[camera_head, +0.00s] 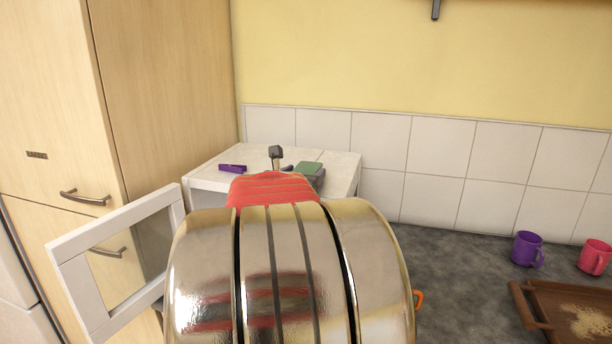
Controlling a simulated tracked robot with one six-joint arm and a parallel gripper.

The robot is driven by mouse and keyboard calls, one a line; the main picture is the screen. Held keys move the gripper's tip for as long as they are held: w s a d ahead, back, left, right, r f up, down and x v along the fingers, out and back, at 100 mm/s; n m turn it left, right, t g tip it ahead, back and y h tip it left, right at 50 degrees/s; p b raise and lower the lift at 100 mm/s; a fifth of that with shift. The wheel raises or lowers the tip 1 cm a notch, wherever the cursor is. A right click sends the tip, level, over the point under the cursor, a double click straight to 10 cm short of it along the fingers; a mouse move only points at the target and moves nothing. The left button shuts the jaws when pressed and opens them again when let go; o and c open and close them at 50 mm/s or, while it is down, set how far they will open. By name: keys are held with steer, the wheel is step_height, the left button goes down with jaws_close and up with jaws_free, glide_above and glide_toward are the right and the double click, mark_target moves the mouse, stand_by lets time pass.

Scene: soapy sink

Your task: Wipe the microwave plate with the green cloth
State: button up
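A white microwave (215,171) stands against the tiled wall, its framed door (70,262) swung open to the left. A small green item (311,169), possibly the folded green cloth, lies on the right of its top. My shiny metal and red arm fills the lower middle and hides the microwave's front and inside. Small grey parts (276,153), seemingly of my gripper, show past the arm, over the microwave top and left of the green item. I cannot tell whether the gripper is open or touching it. I see no microwave plate; it may be hidden.
A purple item (232,168) lies on the left of the microwave top. A purple mug (527,249), a pink mug (594,257) and a brown tray (546,299) with crumbs are on the right counter. A tall wooden cabinet (165,90) stands left.

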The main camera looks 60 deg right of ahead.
mark_target(305, 171)
steer(key=c, duration=0.9)
steer(key=shift+r, duration=0.15)
steer(key=shift+r, duration=4.9)
steer(key=o, duration=0.6)
steer(key=c, duration=0.4)
steer(key=shift+s, duration=0.1)
